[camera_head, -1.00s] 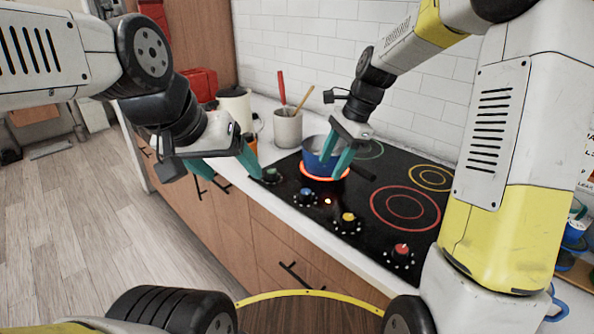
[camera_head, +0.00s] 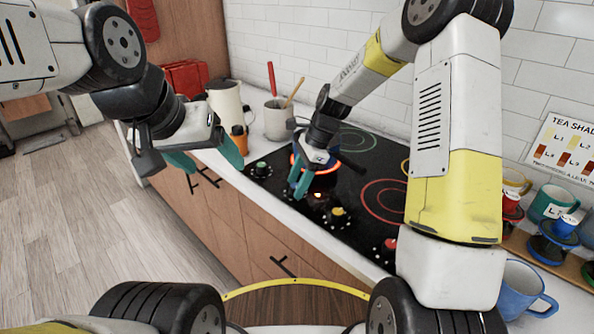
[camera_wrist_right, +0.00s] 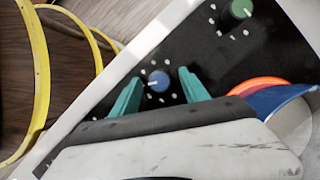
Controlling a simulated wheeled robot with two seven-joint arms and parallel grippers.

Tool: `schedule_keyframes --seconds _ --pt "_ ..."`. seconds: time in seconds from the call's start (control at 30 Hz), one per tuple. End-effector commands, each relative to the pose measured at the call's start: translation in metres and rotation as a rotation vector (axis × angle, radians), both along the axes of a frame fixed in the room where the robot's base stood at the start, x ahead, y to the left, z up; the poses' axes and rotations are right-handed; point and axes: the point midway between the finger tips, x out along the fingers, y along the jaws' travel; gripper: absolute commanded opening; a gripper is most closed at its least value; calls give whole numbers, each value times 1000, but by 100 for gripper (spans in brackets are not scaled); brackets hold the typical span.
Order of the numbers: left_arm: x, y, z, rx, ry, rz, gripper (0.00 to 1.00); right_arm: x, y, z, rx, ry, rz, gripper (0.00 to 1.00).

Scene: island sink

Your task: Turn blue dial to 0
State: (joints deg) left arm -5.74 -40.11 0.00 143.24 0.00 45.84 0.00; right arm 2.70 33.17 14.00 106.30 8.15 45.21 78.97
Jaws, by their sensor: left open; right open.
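The blue dial (camera_wrist_right: 159,80) shows in the right wrist view on the black cooktop, with white dots around it and a pale mark on its face. My right gripper (camera_wrist_right: 161,76) is open, with one teal finger on either side of the dial; I cannot tell whether they touch it. In the head view my right gripper (camera_head: 299,188) is over the cooktop's front edge and mostly hides the blue dial. My left gripper (camera_head: 212,165) is open and empty, in the air left of the cooktop.
A blue pot (camera_wrist_right: 278,98) stands on a glowing orange burner (camera_head: 323,182) close to my right gripper. The green dial (camera_head: 261,169), yellow dial (camera_head: 338,214) and red dial (camera_head: 390,246) line the front edge.

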Motion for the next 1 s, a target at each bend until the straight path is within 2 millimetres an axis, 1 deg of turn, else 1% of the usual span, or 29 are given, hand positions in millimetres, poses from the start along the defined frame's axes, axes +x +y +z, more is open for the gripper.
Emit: schedule_keyframes --seconds 0.17,0.2,0.27,0.3,0.37,0.4,0.47,0.77,1.0 --pt "0 0 0 0 0 0 73 0 0 0 0 0 0 53" --pt "0 0 0 0 0 0 73 0 0 0 0 0 0 49" --pt "0 0 0 0 0 0 73 0 0 0 0 0 0 37" --pt "0 0 0 0 0 0 73 0 0 0 0 0 0 29" --pt "0 0 0 0 0 0 73 0 0 0 0 0 0 18" --pt "0 0 0 0 0 0 73 0 0 0 0 0 0 10" --pt "0 0 0 0 0 0 73 0 0 0 0 0 0 0" --pt "0 0 0 0 0 0 73 0 0 0 -1 1 26 0" --pt "0 0 0 0 0 0 73 1 0 0 -1 0 147 0"
